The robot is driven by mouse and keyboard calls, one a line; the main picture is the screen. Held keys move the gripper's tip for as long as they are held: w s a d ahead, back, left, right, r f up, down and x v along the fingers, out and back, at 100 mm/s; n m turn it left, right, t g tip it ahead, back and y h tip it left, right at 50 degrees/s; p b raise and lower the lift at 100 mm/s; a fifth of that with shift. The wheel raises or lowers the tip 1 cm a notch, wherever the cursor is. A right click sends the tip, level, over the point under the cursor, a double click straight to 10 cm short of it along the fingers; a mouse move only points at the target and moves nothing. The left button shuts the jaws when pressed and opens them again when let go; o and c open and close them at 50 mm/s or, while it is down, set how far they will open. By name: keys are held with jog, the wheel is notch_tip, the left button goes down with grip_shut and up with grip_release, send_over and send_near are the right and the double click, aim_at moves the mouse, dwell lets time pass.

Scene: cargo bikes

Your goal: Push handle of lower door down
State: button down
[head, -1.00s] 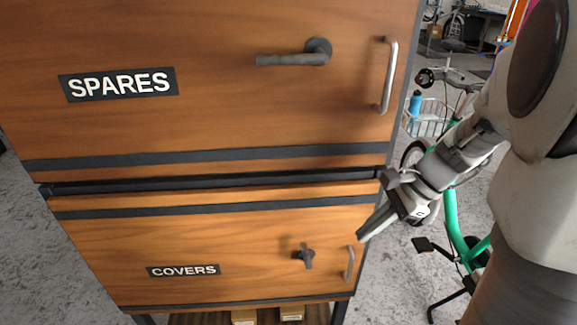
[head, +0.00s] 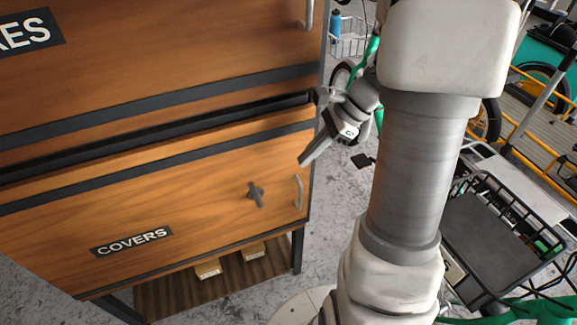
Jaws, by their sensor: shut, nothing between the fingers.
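My gripper (head: 305,160) is shut and empty. It shows at the door's upper right corner, above and right of the dark handle and apart from it. Its fingers point down and left.
The upper door (head: 150,65) is above, past a dark gap. A shelf (head: 180,295) with small boxes (head: 208,268) lies below the lower door. A green bike and a basket (head: 348,40) stand behind my arm. A bike with a black rack (head: 490,240) is at right.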

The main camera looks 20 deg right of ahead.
aim_at(254, 191)
jog(key=a+r+b+x, duration=0.1)
jog(key=a+b+x, duration=0.1)
jog(key=x, duration=0.9)
jog(key=shift+w+a+b, duration=0.3)
jog(key=shift+a, duration=0.1)
